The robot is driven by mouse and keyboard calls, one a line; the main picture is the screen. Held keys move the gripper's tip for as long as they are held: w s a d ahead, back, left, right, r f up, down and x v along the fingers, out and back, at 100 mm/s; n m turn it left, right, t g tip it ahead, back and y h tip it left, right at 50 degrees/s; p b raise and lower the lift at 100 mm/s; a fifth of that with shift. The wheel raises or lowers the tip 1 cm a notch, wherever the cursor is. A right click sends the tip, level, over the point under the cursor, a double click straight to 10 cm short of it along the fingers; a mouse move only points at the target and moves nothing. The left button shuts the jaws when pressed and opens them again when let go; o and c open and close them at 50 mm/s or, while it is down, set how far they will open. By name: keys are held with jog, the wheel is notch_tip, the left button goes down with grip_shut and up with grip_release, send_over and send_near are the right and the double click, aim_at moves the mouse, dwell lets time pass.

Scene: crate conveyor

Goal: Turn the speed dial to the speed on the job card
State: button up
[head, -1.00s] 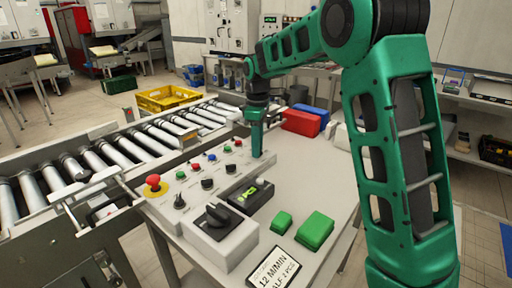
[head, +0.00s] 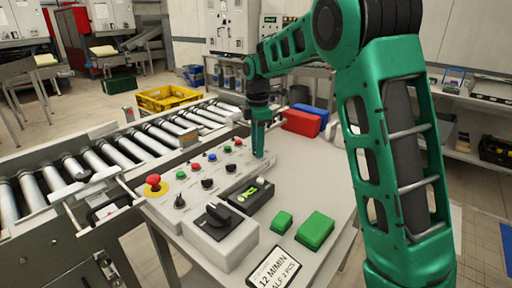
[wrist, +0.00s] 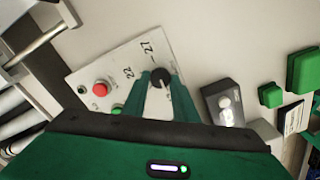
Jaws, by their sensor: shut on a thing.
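My gripper (head: 258,153) points down at the far right end of the grey control panel (head: 225,172). In the wrist view my gripper (wrist: 160,84) has its green fingers on both sides of a round black dial knob (wrist: 160,76) and is shut on it. The numbers 22 and 27 are printed on the panel beside the knob. In the head view the fingers hide the knob. The job card (head: 272,268) lies at the table's front and reads 12 M/MIN, with a second line partly cut off. A black box with a small lit green display (head: 251,193) stands nearby; its reading is too small to tell.
The panel carries a red mushroom button (head: 154,181), several small buttons and black knobs. A larger black rotary switch (head: 217,213) sits on a box in front. Green blocks (head: 315,231) lie to the right. Red and blue bins (head: 301,122) stand behind. The roller conveyor (head: 125,147) runs at left.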

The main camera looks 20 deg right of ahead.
jog(key=shift+w+d+r, duration=0.1)
jog(key=shift+w+r, duration=0.1)
jog(key=shift+w, duration=0.05)
jog(key=o, duration=0.8)
jog(key=shift+o, duration=1.3)
jog(key=shift+f, duration=0.15)
jog(key=shift+s, duration=0.1)
notch_tip(320, 180, up, 11)
jog(key=shift+f, duration=0.1)
